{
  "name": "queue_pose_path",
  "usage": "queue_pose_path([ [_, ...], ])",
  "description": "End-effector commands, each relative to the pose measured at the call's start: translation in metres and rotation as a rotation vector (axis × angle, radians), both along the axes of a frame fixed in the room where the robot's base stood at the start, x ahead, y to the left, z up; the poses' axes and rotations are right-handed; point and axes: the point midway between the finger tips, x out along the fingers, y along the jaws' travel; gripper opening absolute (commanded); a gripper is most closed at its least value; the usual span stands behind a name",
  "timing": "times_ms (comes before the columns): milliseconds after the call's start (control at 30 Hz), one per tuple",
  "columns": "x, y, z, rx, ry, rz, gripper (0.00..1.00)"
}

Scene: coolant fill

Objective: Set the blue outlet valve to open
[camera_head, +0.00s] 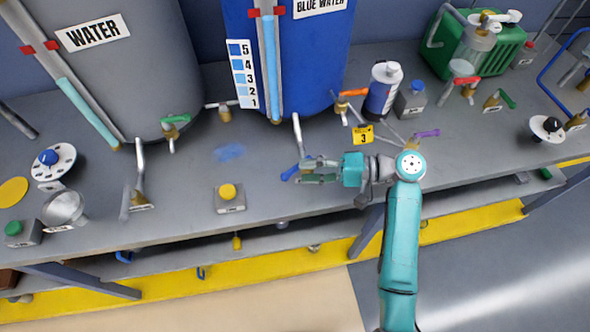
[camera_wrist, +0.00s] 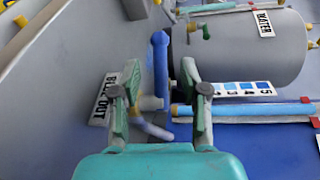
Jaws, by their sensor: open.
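The blue outlet valve's blue lever (camera_head: 289,173) shows at the left of my gripper in the head view, partly hidden by the fingers. In the wrist view the lever (camera_wrist: 160,62) stands lengthwise between the two fingers, with a visible space on each side. Its brass body (camera_wrist: 150,103) lies lower between the fingers. A "BLUE OUT" label (camera_wrist: 99,108) is partly hidden behind one finger. My gripper (camera_head: 304,171) is open around the lever, and its fingers also show in the wrist view (camera_wrist: 161,75). I cannot tell whether either finger touches it.
The blue water tank (camera_head: 300,60) stands behind the valve, with a level scale (camera_head: 242,75). An orange-handled valve (camera_head: 352,93), a bottle (camera_head: 383,90), a yellow "3" tag (camera_head: 363,134) and a purple-handled valve (camera_head: 428,133) are near my arm. A yellow button box (camera_head: 229,198) sits left.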

Motion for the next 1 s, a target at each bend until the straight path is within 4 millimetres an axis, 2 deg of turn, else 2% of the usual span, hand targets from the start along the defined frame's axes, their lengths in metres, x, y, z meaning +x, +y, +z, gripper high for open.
queue_pose_path([
  [100,0.001,-0.026,0.003,0.001,0.0,-0.003,0.44],
  [333,0.002,-0.059,0.008,0.0,0.001,-0.001,0.44],
  [500,0.002,-0.069,0.009,0.0,0.001,0.001,0.44],
  [767,0.002,-0.071,0.009,0.0,0.001,0.002,0.44],
  [800,0.002,-0.071,0.009,0.0,0.001,0.002,0.42],
  [967,0.005,-0.068,0.009,-0.012,-0.007,0.004,0.02],
  [1000,0.007,-0.067,0.008,-0.021,-0.013,0.006,0.0],
])
